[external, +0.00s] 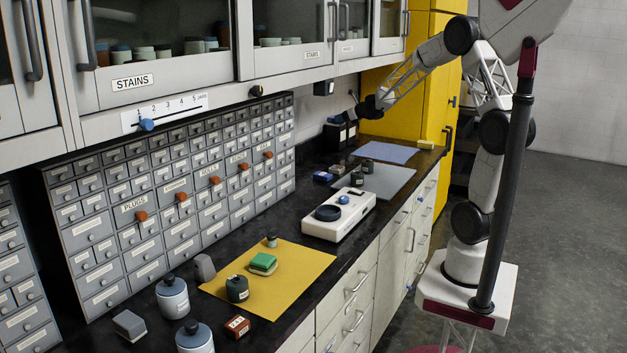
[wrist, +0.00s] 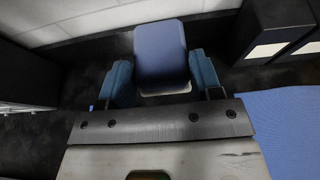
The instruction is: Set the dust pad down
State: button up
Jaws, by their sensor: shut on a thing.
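The dust pad (wrist: 160,50) shows in the wrist view as a blue block with a pale lower edge. It sits between the two blue fingers of my gripper (wrist: 162,78), which is shut on it. In the external view my gripper (external: 356,106) is at the back end of the counter, near the dark boxes (external: 341,134) by the wall. The pad is too small there to make out clearly. Its underside is hidden, so I cannot tell whether it touches the counter.
A blue mat (external: 385,153) lies right of my gripper in the wrist view (wrist: 292,125). A grey mat (external: 385,183), white device (external: 340,215) and yellow mat (external: 290,270) with several items lie nearer. A dark box (wrist: 275,32) stands close by on the right.

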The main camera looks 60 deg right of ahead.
jog(key=s+a+n+g+y, duration=0.2)
jog(key=a+n+y, duration=0.2)
jog(key=a, duration=0.7)
jog(key=s+a+r+n+g+y, duration=0.15)
jog(key=a+n+y, duration=0.25)
jog(key=a, duration=0.7)
jog(key=s+a+n+g+y, duration=0.2)
jog(key=a+n+g+y, duration=0.1)
jog(key=a, duration=0.8)
jog(key=s+a+f+n+g, duration=0.2)
jog(key=a+f, duration=0.1)
jog(key=a, duration=0.8)
jog(key=s+a+f+n+g+y, duration=0.1)
jog(key=a+f, duration=0.3)
jog(key=a, duration=0.6)
jog(key=s+a+f+n+g+y, duration=0.1)
jog(key=a+f+n+g, duration=0.3)
jog(key=a, duration=0.7)
jog(key=shift+s+a, duration=0.35)
jog(key=shift+s, duration=0.55)
jog(key=shift+f, duration=0.15)
jog(key=shift+f, duration=3)
jog(key=shift+f, duration=1.85)
jog(key=shift+f, duration=0.15)
